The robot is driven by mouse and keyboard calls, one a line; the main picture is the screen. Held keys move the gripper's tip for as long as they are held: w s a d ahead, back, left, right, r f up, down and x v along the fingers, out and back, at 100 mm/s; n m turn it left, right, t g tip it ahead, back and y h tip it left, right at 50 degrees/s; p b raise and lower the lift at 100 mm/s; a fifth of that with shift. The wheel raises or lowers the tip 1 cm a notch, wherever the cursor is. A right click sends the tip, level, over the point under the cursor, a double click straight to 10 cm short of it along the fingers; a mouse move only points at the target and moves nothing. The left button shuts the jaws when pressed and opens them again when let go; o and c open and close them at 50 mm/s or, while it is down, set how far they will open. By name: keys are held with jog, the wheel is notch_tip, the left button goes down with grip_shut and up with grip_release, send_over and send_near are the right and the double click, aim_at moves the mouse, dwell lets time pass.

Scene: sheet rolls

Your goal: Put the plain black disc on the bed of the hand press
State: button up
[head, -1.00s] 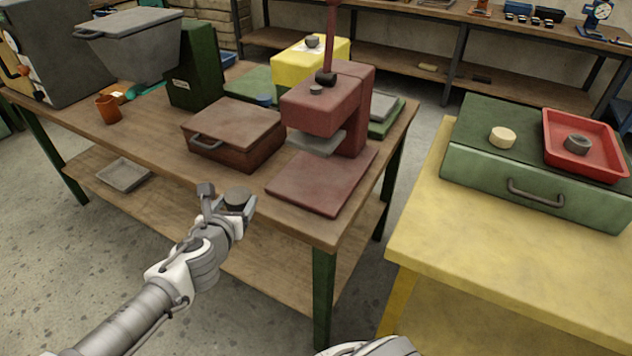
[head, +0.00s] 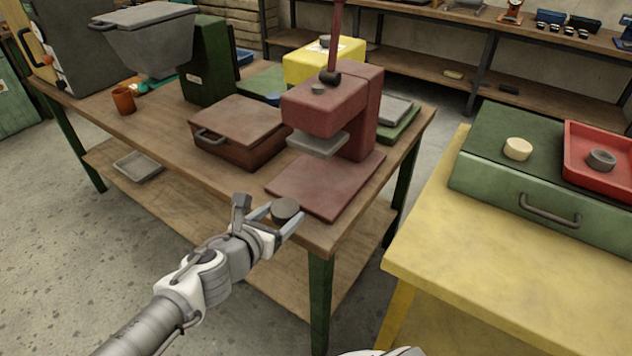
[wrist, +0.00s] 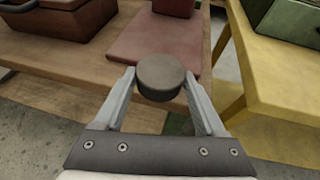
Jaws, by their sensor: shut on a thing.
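The plain black disc (head: 286,210) is held between the fingertips of my gripper (head: 282,216). In the wrist view the dark disc (wrist: 161,77) sits between the two fingers, which are shut on its sides. The hand press (head: 334,108) is dark red and stands on the wooden bench. Its flat bed (head: 322,187) is empty, with a grey plate (head: 317,143) raised above it. My gripper is at the bench's front edge, just in front of the bed's near side. The bed also shows beyond the disc in the wrist view (wrist: 140,45).
A brown lidded box (head: 238,130) stands left of the press on the bench (head: 215,165). A yellow table (head: 470,230) on the right bears a green case (head: 500,185), a pale disc (head: 517,149) and a red tray (head: 580,170) with a grey ring-like piece (head: 601,159).

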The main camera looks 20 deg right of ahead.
jog(key=b, duration=0.4)
send_over(312, 188)
jog(key=shift+f+b, duration=0.9)
jog(key=shift+f, duration=0.85)
jog(key=shift+f, duration=0.15)
jog(key=o, duration=1.3)
jog(key=shift+o, duration=0.2)
